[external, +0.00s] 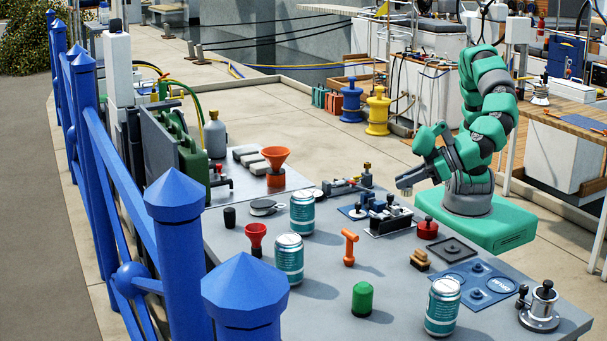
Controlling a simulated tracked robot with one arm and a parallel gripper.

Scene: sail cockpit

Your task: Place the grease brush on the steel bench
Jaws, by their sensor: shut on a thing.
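My gripper (412,179) hangs at the end of my green and grey arm, beyond the far right edge of the grey steel bench (330,285). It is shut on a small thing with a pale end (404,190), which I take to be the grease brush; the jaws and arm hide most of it. The gripper is above and behind a black rack of small parts on the bench. I cannot tell how high above the surface the held thing is.
Bare patches lie between the objects.

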